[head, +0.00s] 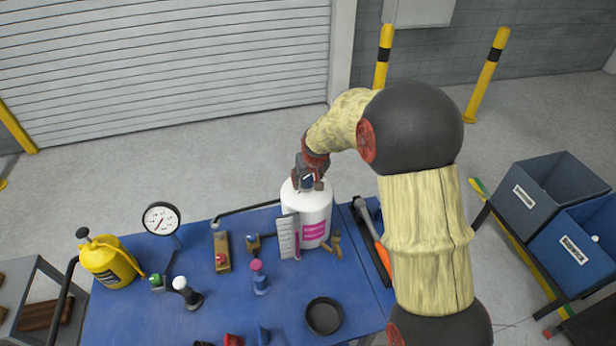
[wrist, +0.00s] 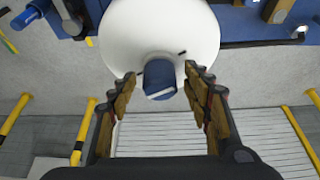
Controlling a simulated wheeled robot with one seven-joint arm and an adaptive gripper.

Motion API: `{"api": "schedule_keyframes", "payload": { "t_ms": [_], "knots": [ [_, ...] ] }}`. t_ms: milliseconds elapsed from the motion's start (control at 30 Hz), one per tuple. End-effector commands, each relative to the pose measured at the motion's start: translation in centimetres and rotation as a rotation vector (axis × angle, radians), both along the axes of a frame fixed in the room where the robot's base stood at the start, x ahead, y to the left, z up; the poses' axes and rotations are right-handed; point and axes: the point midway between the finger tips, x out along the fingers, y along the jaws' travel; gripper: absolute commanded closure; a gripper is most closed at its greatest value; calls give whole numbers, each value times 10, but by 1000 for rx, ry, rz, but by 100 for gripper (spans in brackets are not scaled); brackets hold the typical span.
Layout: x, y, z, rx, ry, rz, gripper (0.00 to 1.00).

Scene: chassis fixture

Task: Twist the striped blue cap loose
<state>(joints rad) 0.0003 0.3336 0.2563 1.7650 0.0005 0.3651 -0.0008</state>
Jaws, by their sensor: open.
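The striped blue cap (wrist: 160,78) sits on top of a white tank (wrist: 205,40) with a pink label. In the wrist view the cap is dark blue with a pale stripe. My gripper (wrist: 157,80) is open, with one finger on each side of the cap and a visible gap on both sides. In the head view the white tank (head: 308,203) stands at the back of the blue table (head: 150,320). There my gripper (head: 308,182) is at the tank's top, with the cap (head: 307,181) partly hidden between its fingers.
A grey ruled plate (head: 287,236) and a small brass fitting (head: 334,243) stand close to the tank. A pressure gauge (head: 161,219), a yellow sprayer (head: 108,262) and a black round dish (head: 324,316) are also on the table. An orange-handled tool (head: 383,258) lies right of the tank.

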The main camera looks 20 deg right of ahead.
Motion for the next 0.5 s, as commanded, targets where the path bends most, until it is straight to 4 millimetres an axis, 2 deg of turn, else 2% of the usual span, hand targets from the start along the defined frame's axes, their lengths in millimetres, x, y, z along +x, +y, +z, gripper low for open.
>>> {"api": "schedule_keyframes", "payload": {
  "t_ms": [200,500],
  "knots": [
    [0,0,-1,0,0,0,51],
    [0,0,0,0,1,0,67]
  ]
}}
